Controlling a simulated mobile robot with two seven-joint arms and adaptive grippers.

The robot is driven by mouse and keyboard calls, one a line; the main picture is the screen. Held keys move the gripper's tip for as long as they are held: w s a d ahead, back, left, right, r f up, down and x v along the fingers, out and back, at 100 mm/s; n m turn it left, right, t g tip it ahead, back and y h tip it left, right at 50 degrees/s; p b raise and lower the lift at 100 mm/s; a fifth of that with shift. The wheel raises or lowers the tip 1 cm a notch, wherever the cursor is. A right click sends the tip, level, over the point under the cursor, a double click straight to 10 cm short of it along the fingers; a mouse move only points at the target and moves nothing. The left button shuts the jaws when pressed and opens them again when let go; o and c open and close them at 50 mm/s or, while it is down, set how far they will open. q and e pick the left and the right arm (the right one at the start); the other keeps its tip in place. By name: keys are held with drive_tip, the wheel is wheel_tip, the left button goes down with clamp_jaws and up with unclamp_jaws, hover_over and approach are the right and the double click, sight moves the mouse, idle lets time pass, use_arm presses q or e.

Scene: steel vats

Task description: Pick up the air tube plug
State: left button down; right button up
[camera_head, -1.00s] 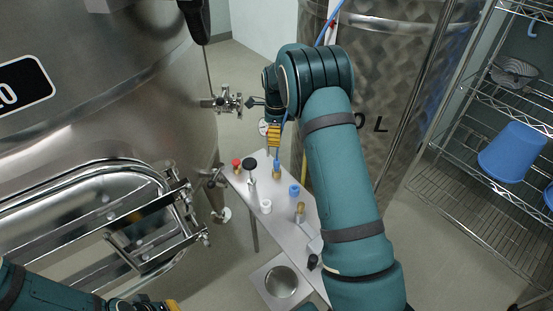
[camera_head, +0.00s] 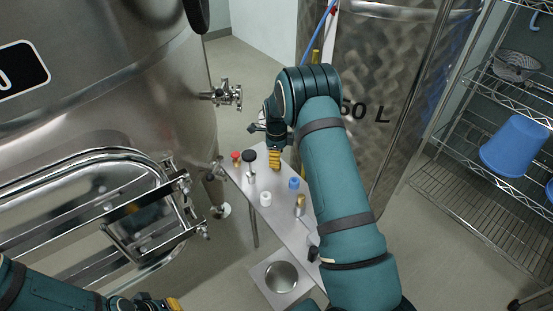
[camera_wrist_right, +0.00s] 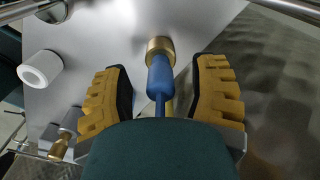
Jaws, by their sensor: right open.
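The air tube plug (camera_wrist_right: 159,72), a blue sleeve with a brass end and a thin blue tube, shows in the right wrist view. Its brass end is at the metal table's surface. My right gripper (camera_wrist_right: 163,66) is open, with one yellow finger on each side of the plug and a gap to both. In the head view the right gripper (camera_head: 275,158) hangs over the far part of the table and hides most of the plug. My left gripper (camera_head: 155,303) shows only partly at the bottom left edge; its jaws cannot be made out.
The narrow metal table (camera_head: 280,222) also holds a red-capped piece (camera_head: 236,157), a black knob (camera_head: 249,156), a white ring (camera_head: 265,198), a blue cap (camera_head: 294,183) and a brass fitting (camera_head: 300,202). Steel vats stand left and behind. A wire shelf (camera_head: 480,165) is at right.

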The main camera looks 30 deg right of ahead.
drive_tip(key=shift+f, duration=0.6)
drive_tip(key=shift+c, duration=0.4)
clamp_jaws()
drive_tip(key=shift+r, duration=0.1)
wheel_tip(320, 180, up, 10)
drive_tip(key=shift+p, duration=0.95)
drive_tip(key=shift+r+p, duration=1.5)
drive_tip(key=shift+r, duration=0.5)
drive_tip(key=shift+r, duration=0.1)
